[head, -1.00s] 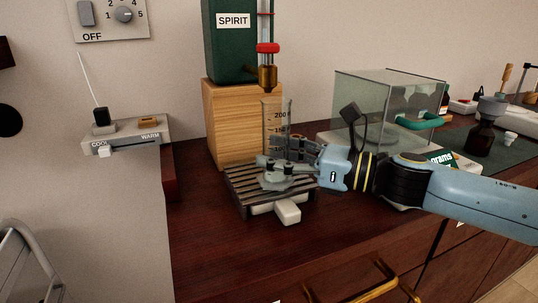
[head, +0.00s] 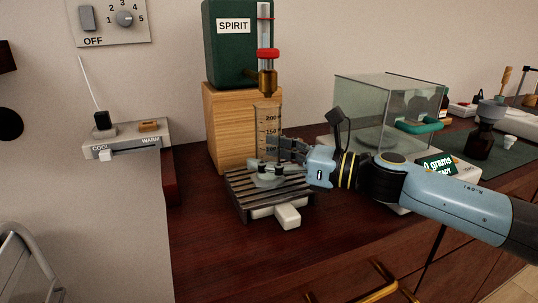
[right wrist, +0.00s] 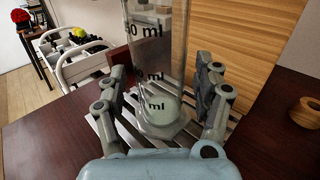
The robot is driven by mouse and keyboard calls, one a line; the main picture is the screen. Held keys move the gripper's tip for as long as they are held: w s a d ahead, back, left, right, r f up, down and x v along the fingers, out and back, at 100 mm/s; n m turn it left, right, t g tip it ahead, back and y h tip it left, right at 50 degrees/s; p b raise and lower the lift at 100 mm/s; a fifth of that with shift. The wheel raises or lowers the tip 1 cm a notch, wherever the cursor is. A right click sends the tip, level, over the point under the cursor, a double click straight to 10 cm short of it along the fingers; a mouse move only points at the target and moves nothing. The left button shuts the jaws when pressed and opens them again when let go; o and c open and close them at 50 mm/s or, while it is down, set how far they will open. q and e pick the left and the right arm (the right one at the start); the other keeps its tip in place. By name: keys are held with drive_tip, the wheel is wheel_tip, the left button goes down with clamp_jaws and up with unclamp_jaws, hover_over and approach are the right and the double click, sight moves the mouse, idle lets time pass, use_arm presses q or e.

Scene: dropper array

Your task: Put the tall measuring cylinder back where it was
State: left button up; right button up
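The tall measuring cylinder (head: 267,122) is clear with black marks. It stands upright on the slatted rack (head: 240,196), under the brass nozzle (head: 267,82) of the spirit dispenser. In the right wrist view the cylinder (right wrist: 158,62) rises between my right gripper's fingers, with a pale patch near its base. My right gripper (head: 270,158) reaches in low from the right, with one finger on each side of the cylinder. In the right wrist view the gripper (right wrist: 160,80) looks open, with narrow gaps beside the glass. My left gripper is not in view.
A wooden block (head: 228,130) stands close behind the rack, under the green dispenser (head: 232,55). A glass-cased balance (head: 375,110) stands to the right, near my right arm. A white tab (head: 287,216) projects at the rack's front. The bench front is clear.

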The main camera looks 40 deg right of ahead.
sight(280, 156)
drive_tip(key=shift+r, duration=0.1)
drive_tip(key=shift+s+d, duration=0.25)
drive_tip(key=shift+s, duration=0.25)
drive_tip(key=v, duration=0.3)
drive_tip(key=shift+d, duration=0.1)
drive_tip(key=p+v, duration=0.5)
drive_tip(key=v, duration=0.2)
drive_tip(key=shift+r, duration=0.1)
drive_tip(key=shift+s+d, duration=0.2)
drive_tip(key=shift+s, duration=0.15)
